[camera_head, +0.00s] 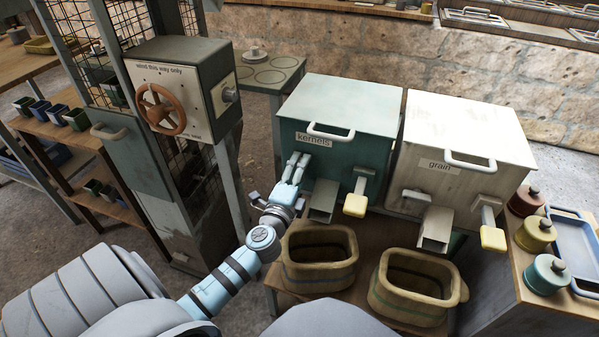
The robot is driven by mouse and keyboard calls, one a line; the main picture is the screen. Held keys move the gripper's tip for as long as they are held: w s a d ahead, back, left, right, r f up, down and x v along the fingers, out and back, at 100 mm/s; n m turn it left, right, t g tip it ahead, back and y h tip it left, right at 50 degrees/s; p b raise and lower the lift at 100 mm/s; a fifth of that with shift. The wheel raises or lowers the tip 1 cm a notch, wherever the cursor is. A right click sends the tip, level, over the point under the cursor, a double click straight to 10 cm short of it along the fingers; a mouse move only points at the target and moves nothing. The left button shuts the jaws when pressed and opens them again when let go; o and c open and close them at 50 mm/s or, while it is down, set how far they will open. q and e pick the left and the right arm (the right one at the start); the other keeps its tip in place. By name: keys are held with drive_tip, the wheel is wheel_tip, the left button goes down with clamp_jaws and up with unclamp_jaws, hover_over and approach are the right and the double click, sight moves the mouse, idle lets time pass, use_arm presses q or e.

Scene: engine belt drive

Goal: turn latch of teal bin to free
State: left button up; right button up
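The teal bin (345,105), labelled "kernels", stands in the middle with a pale handle (331,132) on its lid. Its front has a small chute (322,200) and a lever with a yellow end (355,204). My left gripper (297,160) is at the left part of the bin's front, just left of and below the label. Its two pale fingers point up and lie close together. I cannot tell whether they touch the bin or hold anything. No latch shows clearly; the fingers may cover it. My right gripper is not in view.
A white bin (465,125) labelled "grain" stands to the right. Two woven baskets (319,283) (415,312) sit below the chutes. A grey cabinet with a brown handwheel (161,109) stands at the left. Lidded pots (535,233) and a blue tray (575,247) are at the right.

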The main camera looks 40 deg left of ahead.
use_arm(q)
drive_tip(key=o, duration=0.4)
drive_tip(key=v, duration=1.2)
